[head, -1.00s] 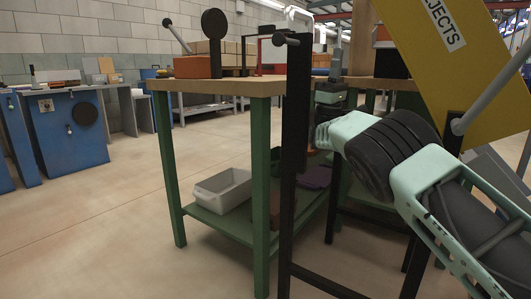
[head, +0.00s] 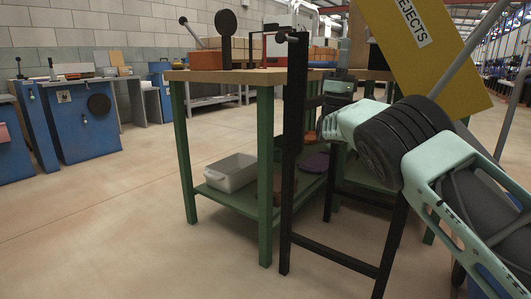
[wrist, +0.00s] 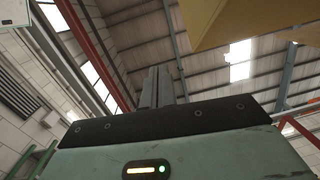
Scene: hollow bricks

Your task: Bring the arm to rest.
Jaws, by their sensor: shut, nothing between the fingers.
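My gripper (wrist: 157,88) shows in the wrist view as two dark fingers closed together, pointing up toward the roof. Nothing is between them. The gripper's pale green body fills the bottom of that view, with a green light on it. In the head view my arm, pale green and dark grey, reaches in from the right edge. It is bent in front of the black stand and the yellow bin, and its far end is partly hidden behind the stand's post, so I cannot make out the fingers there.
A yellow REJECTS bin (head: 424,45) is close to my arm, above a black metal stand (head: 295,150). A green-legged workbench (head: 265,180) stands just left, with a grey tub (head: 231,173) on its lower shelf. Blue cabinets (head: 84,120) stand far left. The floor between is clear.

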